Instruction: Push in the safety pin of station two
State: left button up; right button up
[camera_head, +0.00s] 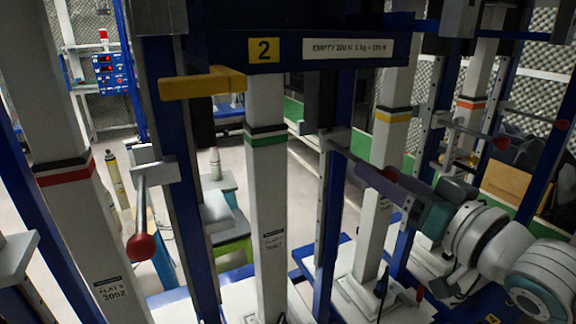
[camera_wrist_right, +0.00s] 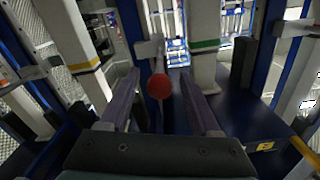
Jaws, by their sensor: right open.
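The yellow number two sign (camera_head: 264,50) is on a dark blue crossbeam at the top of the head view. Below it to the right, a safety pin with a red ball knob (camera_head: 389,174) sticks out of a grey bracket (camera_head: 337,139) on a blue upright. My right gripper (camera_head: 360,168) is at this pin, and its fingers hide much of the rod. In the right wrist view, the red knob (camera_wrist_right: 159,86) sits between the two open fingers of the gripper (camera_wrist_right: 159,76), with gaps on both sides. My left gripper is not in view.
Another red-knobbed pin (camera_head: 140,246) is on the left upright, and one more (camera_head: 501,143) is at the right. A yellow handle (camera_head: 203,84) juts out below the sign. White posts with green (camera_head: 266,140) and yellow (camera_head: 393,117) bands stand close to my right gripper.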

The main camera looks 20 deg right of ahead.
aim_at(353, 157)
jog(key=shift+w+a, duration=0.1)
jog(key=shift+w, duration=1.15)
jog(key=shift+c, duration=0.4)
grip_shut()
